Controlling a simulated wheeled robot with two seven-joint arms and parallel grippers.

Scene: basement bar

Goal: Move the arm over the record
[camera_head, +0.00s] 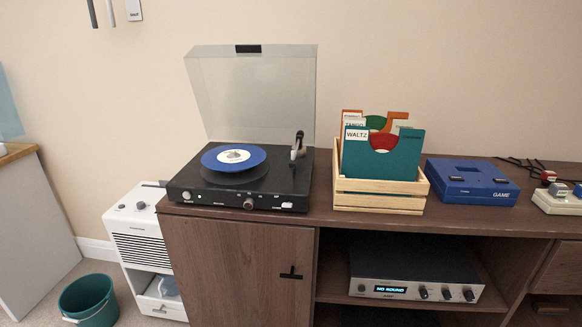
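A black record player (240,194) stands on the left part of the brown cabinet top, its clear lid (255,95) raised open. A blue record (216,159) with a white label lies at the platter, set toward its back; a dark round shape shows in front of it. I cannot tell whether the record is flat on the platter. The tonearm (298,147) stands at the right of the deck, beside the record and not over it. Neither of my grippers is in view.
A wooden crate (378,202) of record sleeves stands right of the player. Further right are a blue game console (470,182) and small devices. An amplifier (414,277) reading "NO SOUND" sits on the shelf below. A white appliance (140,243) and teal bucket (90,302) stand left.

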